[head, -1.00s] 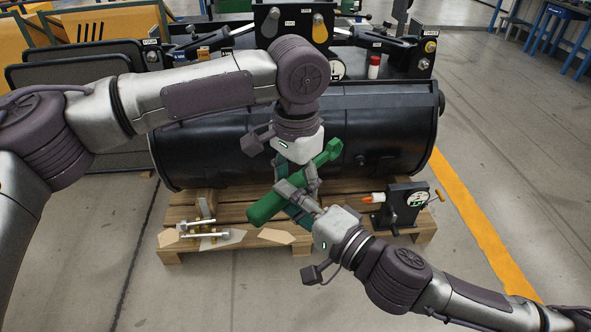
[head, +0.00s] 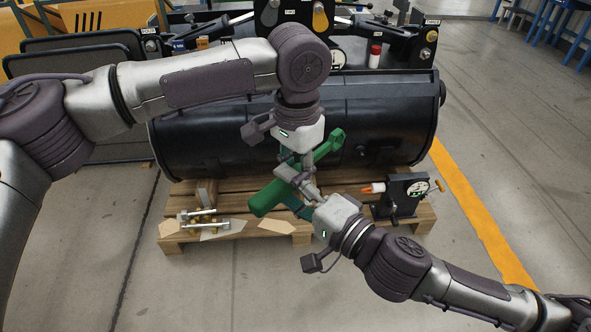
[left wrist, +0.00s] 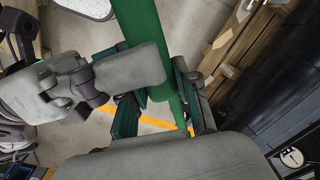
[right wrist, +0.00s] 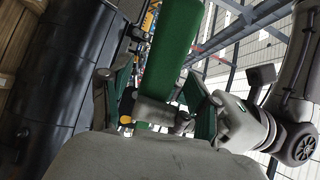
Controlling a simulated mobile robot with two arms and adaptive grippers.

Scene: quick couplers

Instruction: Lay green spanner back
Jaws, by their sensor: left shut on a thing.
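The green spanner (head: 274,196) is held aslant above the pallet, its jaw end up and right and its thick handle down and left. My left gripper (head: 296,160) reaches down onto it near the middle and is shut on it; the spanner (left wrist: 140,25) runs between its fingers in the left wrist view. My right gripper (head: 295,190) comes from the lower right, around the handle side, close beside the left one. In the right wrist view its fingers (right wrist: 160,105) stand apart with the spanner (right wrist: 174,50) between them and gaps beside it. The spanner's resting place cannot be made out.
A black cylinder (head: 215,135) lies on the wooden pallet (head: 335,207) behind the grippers. A black gauge stand (head: 402,192) is at the pallet's right. Metal fittings (head: 205,222) and tan pieces (head: 278,228) lie at its front left. The floor in front is clear.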

